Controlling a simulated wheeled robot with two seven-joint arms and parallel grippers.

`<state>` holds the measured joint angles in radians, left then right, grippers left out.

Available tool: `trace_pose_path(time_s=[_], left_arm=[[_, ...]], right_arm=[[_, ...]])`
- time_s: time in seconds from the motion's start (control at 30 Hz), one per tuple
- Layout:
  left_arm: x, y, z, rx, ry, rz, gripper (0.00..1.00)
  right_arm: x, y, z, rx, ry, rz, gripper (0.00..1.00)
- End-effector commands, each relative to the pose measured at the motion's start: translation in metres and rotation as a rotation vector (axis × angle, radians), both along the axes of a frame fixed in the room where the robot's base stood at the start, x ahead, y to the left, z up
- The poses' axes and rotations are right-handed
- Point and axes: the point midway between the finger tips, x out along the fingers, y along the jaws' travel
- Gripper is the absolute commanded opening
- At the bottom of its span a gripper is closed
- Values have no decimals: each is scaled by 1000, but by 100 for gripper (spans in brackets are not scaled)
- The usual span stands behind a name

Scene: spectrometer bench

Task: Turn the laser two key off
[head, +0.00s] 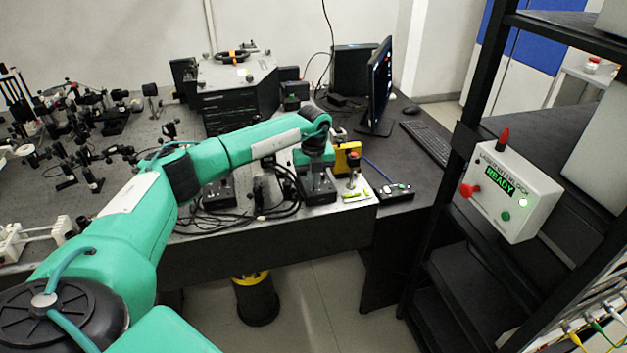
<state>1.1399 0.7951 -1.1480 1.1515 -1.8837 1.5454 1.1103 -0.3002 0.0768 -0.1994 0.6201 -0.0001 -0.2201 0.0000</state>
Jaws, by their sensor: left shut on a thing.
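My left gripper (319,190) points down onto a small dark control box (322,199) near the front edge of the bench. It is shut on a small part at that box, apparently its key. The key is hidden by the fingers, so I cannot tell its angle or read which laser the box serves. A second dark box (217,198) sits to its left among black cables. My right gripper is not in view.
A white interlock box (513,190) reading READY hangs on the black rack. Optics crowd the bench's left.

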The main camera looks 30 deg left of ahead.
Motion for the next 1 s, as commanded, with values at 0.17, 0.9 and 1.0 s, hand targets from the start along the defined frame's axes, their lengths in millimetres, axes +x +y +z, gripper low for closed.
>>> trace_pose_path(time_s=[0.17, 0.9, 1.0], left_arm=[[2, 1, 3, 1, -8, 49, 0], [1, 1, 2, 0, -6, 68, 28], [1, 1, 2, 0, -4, 67, 28]], right_arm=[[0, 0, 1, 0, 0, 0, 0], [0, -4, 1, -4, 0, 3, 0], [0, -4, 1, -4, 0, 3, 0]])
